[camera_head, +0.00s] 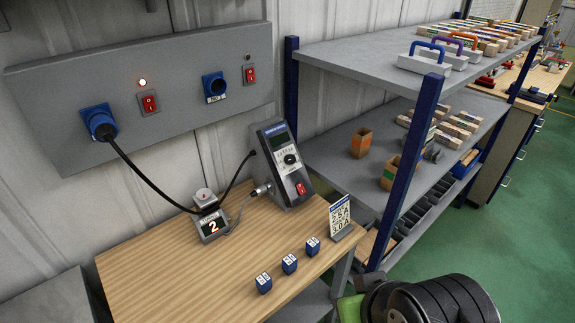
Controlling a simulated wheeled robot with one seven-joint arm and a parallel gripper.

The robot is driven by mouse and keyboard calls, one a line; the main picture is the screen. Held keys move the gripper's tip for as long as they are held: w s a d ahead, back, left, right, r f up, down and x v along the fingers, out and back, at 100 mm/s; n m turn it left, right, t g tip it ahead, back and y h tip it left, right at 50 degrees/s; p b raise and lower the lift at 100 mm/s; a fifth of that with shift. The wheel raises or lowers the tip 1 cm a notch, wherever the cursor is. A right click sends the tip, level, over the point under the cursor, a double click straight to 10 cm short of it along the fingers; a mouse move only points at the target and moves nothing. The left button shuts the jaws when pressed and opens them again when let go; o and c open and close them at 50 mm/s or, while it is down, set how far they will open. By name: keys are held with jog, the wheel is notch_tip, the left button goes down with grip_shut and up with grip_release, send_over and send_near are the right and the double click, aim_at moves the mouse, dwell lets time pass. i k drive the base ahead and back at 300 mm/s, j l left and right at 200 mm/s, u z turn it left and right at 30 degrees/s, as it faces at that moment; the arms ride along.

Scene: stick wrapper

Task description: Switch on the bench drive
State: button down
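The bench drive (281,165) is a grey sloped box with a dark screen, a black knob and a red rocker switch (300,188). It stands at the back right of the wooden bench (160,270). Three blue labelled blocks (289,264) lie in a row near the bench's front edge. A printed card (340,216) stands at the right corner. No gripper fingers show; a dark ribbed shape at the bottom right seems part of my arm.
A grey wall panel (190,125) has a blue plug (100,122) in its left socket, a lit lamp (142,82), two red switches and an empty right socket (214,87). A loaded shelf rack (400,190) stands to the right. The bench's front left is clear.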

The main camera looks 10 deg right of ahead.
aim_at(299, 187)
jog(key=i+u, duration=0.2)
jog(key=u, duration=0.2)
jog(key=i+l+u, duration=0.1)
jog(key=u, duration=0.3)
jog(key=i+l+u, duration=0.15)
jog(key=u, duration=0.25)
